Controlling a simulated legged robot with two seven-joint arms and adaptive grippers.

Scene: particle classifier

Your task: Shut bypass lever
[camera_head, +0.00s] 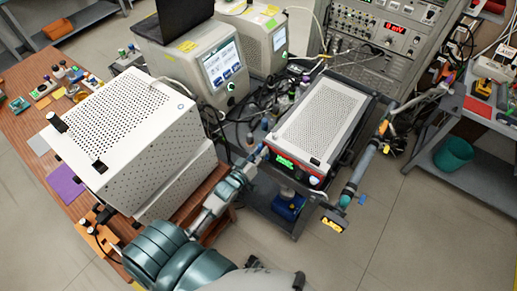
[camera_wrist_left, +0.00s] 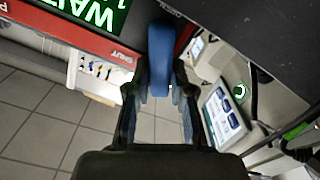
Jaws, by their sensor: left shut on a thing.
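The bypass lever is a blue, round-ended handle (camera_wrist_left: 160,55) on the front of a dark device with a red strip. My left gripper (camera_wrist_left: 160,95) is shut on the lever, one finger on each side. In the head view my left gripper (camera_head: 254,162) reaches the left front corner of the perforated white-topped classifier (camera_head: 325,110), and the fingers hide most of the lever there. The green display (camera_wrist_left: 98,12) is cut off at the frame edge and seems to read "WAIT". A "SHUT" label (camera_wrist_left: 112,53) is on the red strip left of the lever.
A larger perforated white box (camera_head: 125,120) stands on the wooden bench left of my arm. Instruments with screens (camera_head: 222,65) and cables crowd behind. The floor at front right is clear.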

